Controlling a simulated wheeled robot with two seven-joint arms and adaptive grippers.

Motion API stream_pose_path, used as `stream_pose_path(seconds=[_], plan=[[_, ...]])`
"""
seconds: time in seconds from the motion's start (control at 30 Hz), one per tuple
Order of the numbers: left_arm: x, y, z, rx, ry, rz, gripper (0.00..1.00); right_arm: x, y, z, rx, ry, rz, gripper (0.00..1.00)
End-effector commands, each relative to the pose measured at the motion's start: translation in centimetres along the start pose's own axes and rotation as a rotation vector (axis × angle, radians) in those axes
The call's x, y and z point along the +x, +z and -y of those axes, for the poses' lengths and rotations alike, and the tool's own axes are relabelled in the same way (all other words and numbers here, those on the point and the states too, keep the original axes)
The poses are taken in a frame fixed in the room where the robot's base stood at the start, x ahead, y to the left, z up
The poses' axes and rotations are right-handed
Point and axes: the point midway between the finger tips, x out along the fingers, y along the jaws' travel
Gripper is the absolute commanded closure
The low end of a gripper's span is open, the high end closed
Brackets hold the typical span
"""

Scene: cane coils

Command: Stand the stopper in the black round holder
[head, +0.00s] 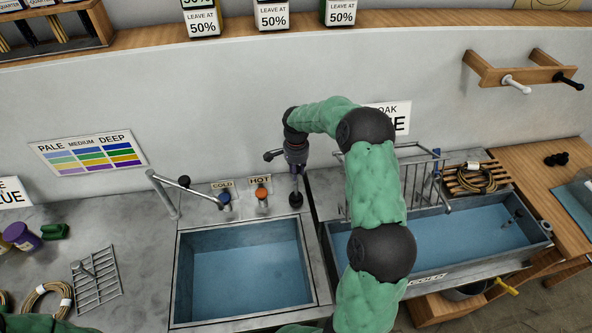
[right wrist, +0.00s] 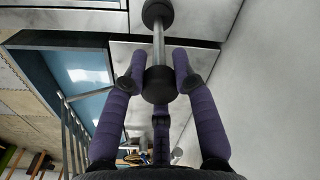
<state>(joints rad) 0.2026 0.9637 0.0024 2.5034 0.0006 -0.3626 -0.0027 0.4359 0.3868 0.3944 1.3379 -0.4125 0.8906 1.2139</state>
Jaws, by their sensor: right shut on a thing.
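My right gripper (head: 295,160) hangs over the counter strip behind the blue basin's back right corner. It is shut on the stopper (head: 296,200), which hangs below the fingers with its black end down. In the right wrist view, the three purple fingers (right wrist: 159,80) close around the stopper's black knob; a grey metal rod (right wrist: 159,42) runs from it to a black round end (right wrist: 157,12). I cannot make out the black round holder for certain, nor whether the black end touches anything. My left gripper is not in view.
The basin (head: 178,280) has cold and hot taps (head: 262,194) behind it, left of my right gripper. A wire rack (head: 420,175) and a long water trough (head: 545,232) lie to the right. Cane coils (head: 470,178) and a metal grid (head: 97,278) lie around.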

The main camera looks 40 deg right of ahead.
Motion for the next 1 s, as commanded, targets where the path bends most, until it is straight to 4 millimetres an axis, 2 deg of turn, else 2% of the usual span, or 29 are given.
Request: stream_pose_path(seconds=[0.37, 0.4, 0.47, 0.5, 0.83, 1.0], plan=[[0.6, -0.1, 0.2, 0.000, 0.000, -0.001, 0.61, 0.9, 0.0, 0.0, 0.000, -0.001, 0.000, 1.00], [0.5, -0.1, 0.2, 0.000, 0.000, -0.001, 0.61, 0.8, 0.0, 0.0, 0.000, -0.001, -0.001, 0.64], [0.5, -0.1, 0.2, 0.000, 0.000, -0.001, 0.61, 0.8, 0.0, 0.0, 0.000, -0.001, -0.001, 0.47], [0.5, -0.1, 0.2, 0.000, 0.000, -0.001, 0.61, 0.8, 0.0, 0.0, 0.000, -0.001, 0.000, 0.44], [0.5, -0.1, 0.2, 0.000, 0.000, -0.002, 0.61, 0.7, 0.0, 0.0, 0.000, 0.000, 0.000, 0.44], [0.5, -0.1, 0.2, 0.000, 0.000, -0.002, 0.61, -0.7, 0.0, 0.1, 0.000, -0.003, -0.002, 0.44]])
